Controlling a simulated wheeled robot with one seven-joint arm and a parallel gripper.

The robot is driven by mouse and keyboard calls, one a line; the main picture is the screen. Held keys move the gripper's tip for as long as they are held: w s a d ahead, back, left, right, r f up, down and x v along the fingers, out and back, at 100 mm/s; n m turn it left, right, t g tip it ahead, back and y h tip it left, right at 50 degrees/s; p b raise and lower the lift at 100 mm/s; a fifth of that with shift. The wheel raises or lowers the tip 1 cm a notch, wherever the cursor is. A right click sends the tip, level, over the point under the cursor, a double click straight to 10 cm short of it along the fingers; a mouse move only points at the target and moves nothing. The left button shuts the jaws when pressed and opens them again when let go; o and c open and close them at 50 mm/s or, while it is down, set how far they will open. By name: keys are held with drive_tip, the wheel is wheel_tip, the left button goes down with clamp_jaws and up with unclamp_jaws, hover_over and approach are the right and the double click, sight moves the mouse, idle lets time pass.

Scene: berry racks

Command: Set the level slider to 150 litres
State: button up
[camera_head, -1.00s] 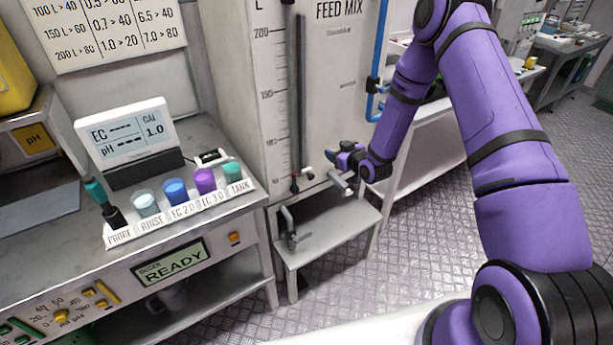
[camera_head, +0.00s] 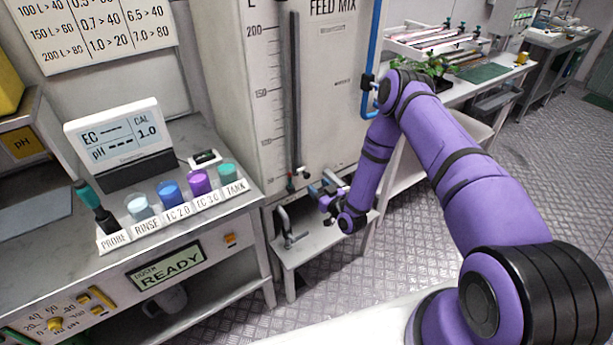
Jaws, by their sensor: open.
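The feed mix tank (camera_head: 340,95) has a vertical litre scale (camera_head: 262,95) on its front, with 200 near the top and 150 below it. A dark upright slot (camera_head: 295,90) runs beside the scale. The level slider, with a small red and pale knob (camera_head: 303,172), sits at the bottom of the slot, far below the 150 mark. My gripper (camera_head: 324,192) is open and empty. It is low in front of the tank, just right of and slightly below the knob. I see no contact, though its fingers are small here.
A grey step (camera_head: 330,240) stands below the tank with a tap (camera_head: 288,235) at its left. A bench (camera_head: 60,250) at left holds the EC/pH meter (camera_head: 120,135) and a cup rack. A blue pipe (camera_head: 371,60) runs up the tank's right side. Open floor lies at right.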

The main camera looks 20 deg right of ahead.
sight(308, 176)
drive_tip(key=x, duration=0.7)
drive_tip(key=shift+w, duration=0.3)
clamp_jaws()
